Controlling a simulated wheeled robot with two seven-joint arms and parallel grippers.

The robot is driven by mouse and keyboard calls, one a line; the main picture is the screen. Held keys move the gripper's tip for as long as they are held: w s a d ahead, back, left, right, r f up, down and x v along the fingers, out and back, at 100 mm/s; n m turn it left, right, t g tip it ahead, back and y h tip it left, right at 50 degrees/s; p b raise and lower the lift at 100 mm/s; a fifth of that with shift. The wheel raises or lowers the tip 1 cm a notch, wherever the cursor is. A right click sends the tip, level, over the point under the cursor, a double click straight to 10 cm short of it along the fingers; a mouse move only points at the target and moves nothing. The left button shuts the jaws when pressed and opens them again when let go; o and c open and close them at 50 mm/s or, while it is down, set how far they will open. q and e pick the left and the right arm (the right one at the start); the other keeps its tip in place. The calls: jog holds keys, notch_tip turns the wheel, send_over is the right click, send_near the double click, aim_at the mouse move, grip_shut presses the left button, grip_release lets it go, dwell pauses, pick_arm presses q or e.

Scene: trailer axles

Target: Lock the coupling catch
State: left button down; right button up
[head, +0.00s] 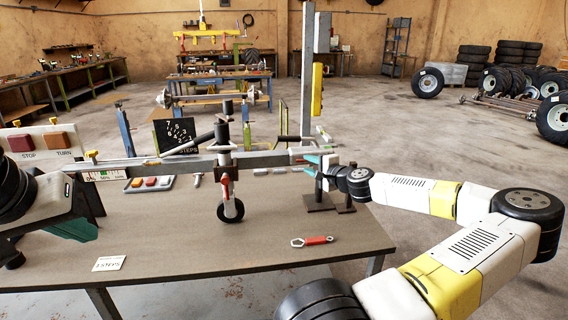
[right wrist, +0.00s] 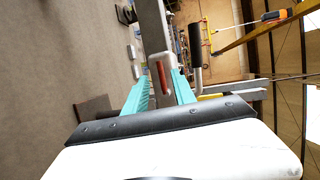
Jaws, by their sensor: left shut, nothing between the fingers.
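The grey drawbar (head: 258,160) runs level above the table to the pale coupling (head: 301,150) at its right end. In the right wrist view the coupling (right wrist: 167,60) has a red strip (right wrist: 162,77) in its face, and I cannot tell whether that is the catch. My right gripper (head: 315,164) is at the coupling end; its teal fingers (right wrist: 162,82) are apart, with the coupling's end showing between them. I cannot tell whether they touch it. My left gripper (head: 76,229) is shut and empty over the table's left part, away from the coupling.
A jockey wheel (head: 231,209) hangs from the drawbar. A red-handled wrench (head: 312,241) and a small card (head: 109,263) lie on the table (head: 180,250). STOP and TURN buttons (head: 42,142) stand at left. The table's front middle is clear.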

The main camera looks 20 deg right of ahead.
jog(key=v, duration=0.4)
jog(key=shift+a, duration=0.1)
dwell(0.3)
jog(key=s+a+f+n+g+y, duration=0.1)
jog(key=s+a+f+n+g, duration=0.2)
jog(key=a, duration=0.5)
jog(key=a+f+n+g+y, duration=0.1)
jog(key=a+f+n+g, duration=0.25)
jog(key=a, duration=0.35)
jog(key=s+a+f+n+g+y, duration=0.1)
jog(key=s+a+f+n+g, duration=0.15)
jog(key=a+n, duration=0.4)
jog(key=s+a+r+n+h, duration=0.1)
jog(key=s+a+r+n, duration=0.1)
jog(key=s+r, duration=0.9)
jog(key=s+a+r+n+h, duration=0.1)
jog(key=s+a+r, duration=0.4)
jog(key=s+r, duration=0.6)
jog(key=shift+r+n+h, duration=0.4)
jog(key=shift+r+n, duration=0.15)
jog(key=shift+n, duration=0.35)
